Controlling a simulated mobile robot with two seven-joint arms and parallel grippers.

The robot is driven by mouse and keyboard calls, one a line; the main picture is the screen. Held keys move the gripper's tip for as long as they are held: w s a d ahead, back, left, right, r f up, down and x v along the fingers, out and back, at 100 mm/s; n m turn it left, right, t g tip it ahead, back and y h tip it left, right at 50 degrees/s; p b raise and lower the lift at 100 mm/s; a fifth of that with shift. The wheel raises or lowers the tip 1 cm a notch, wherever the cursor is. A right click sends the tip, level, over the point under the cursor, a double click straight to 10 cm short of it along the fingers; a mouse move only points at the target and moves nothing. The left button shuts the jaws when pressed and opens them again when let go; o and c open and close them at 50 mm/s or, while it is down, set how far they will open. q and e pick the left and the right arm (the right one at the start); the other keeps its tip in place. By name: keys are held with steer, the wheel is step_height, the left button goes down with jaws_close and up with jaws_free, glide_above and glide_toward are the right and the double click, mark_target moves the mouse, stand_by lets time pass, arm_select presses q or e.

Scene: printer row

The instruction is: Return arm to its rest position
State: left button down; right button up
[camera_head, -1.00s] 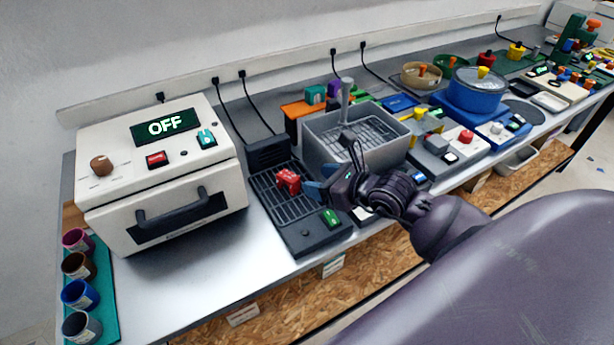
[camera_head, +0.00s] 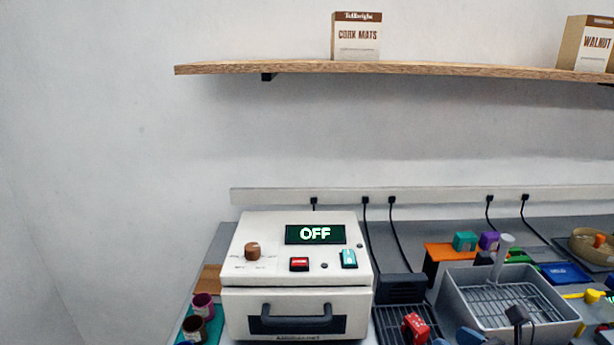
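My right gripper (camera_head: 456,339) shows only at the bottom edge, just right of a red object (camera_head: 415,328) on a black slatted unit (camera_head: 400,289). Its two blue fingertips look apart, with nothing seen between them. The rest of that gripper and its arm are mostly cut off by the bottom edge. A dark part of it stands in front of the grey basin. My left gripper is not in view.
A cream box (camera_head: 294,275) with an OFF display and front handle stands left of the slatted unit. A grey basin (camera_head: 567,322) stands to the right. Cups (camera_head: 203,307) stand at lower left. A wooden shelf (camera_head: 290,68) with boxes hangs above.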

steer(key=s+d+r+m+t+h, duration=0.2)
steer(key=r+m+t+h, duration=0.25)
steer(key=m, duration=0.55)
steer(key=s+d+r+m+t+h, duration=0.1)
steer(key=s+r+m+t+h, duration=0.25)
steer(key=m, duration=0.55)
steer(key=s+d+f+m+g+h, duration=0.4)
steer(key=d+f+m+g+h, duration=0.4)
steer(key=m, duration=0.7)
steer(key=s+a+f+m+g+y, duration=0.5)
steer(key=s+a+f+g+y, duration=0.45)
steer(key=s+a, duration=0.2)
steer(key=w+f+n+t, duration=0.1)
steer(key=w+f+t, duration=0.6)
steer(key=f, duration=0.4)
steer(key=shift+w+a, duration=0.25)
steer(key=shift+a, duration=0.1)
steer(key=shift+y, duration=0.25)
